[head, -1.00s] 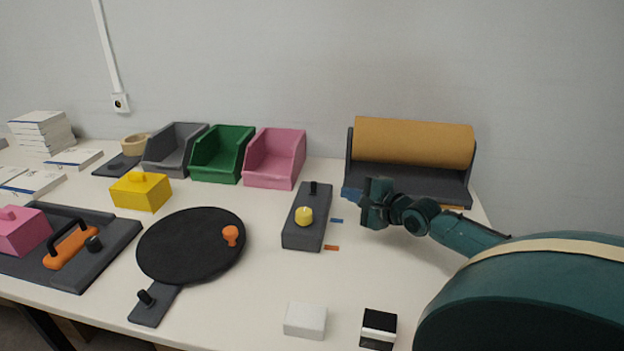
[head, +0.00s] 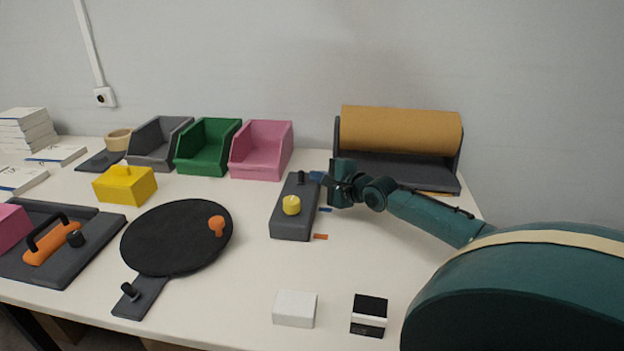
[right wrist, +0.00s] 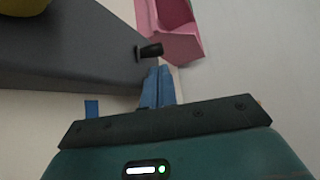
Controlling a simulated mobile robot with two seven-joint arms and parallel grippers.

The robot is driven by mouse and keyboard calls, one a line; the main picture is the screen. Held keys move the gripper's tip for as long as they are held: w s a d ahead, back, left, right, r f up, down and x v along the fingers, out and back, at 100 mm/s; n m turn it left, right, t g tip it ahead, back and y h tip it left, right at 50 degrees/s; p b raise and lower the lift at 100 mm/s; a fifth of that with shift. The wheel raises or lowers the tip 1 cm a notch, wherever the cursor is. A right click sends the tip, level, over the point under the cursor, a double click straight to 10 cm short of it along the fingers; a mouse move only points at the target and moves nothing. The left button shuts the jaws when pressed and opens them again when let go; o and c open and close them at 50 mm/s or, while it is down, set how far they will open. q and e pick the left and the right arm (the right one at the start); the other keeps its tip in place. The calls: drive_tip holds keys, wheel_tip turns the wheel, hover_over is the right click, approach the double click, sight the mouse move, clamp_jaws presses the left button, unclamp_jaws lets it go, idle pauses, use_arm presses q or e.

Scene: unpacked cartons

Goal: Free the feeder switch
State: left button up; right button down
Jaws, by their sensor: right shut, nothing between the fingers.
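The feeder switch is a dark grey box (head: 290,222) on the table with a short black lever (head: 301,177) at its far end and a yellow knob (head: 291,205) on top. My right gripper (head: 317,176) has blue fingertips, shut and empty, just right of the lever. In the right wrist view the shut fingertips (right wrist: 157,82) are beside the box's end, close to the black lever (right wrist: 150,51). I cannot tell whether they touch it. My left gripper is not in view.
A blue mark (head: 325,210) and an orange mark (head: 320,237) lie right of the box. A pink bin (head: 262,152) stands behind it, and a brown roll on a dark stand (head: 350,165) is behind my arm. A black round plate (head: 175,240) lies left. White (head: 295,309) and black (head: 369,314) blocks are in front.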

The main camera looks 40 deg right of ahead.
drive_tip(key=shift+x, duration=0.85)
drive_tip(key=shift+w+b, duration=0.4)
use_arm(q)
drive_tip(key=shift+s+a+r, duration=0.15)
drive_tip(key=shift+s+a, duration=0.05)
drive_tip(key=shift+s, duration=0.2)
use_arm(e)
drive_tip(key=shift+w+f, duration=0.1)
use_arm(q)
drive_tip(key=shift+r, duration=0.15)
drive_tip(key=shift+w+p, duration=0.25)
drive_tip(key=shift+p, duration=0.1)
use_arm(e)
drive_tip(key=shift+n+t, duration=0.3)
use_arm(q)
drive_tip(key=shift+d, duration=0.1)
use_arm(e)
drive_tip(key=shift+h, duration=0.3)
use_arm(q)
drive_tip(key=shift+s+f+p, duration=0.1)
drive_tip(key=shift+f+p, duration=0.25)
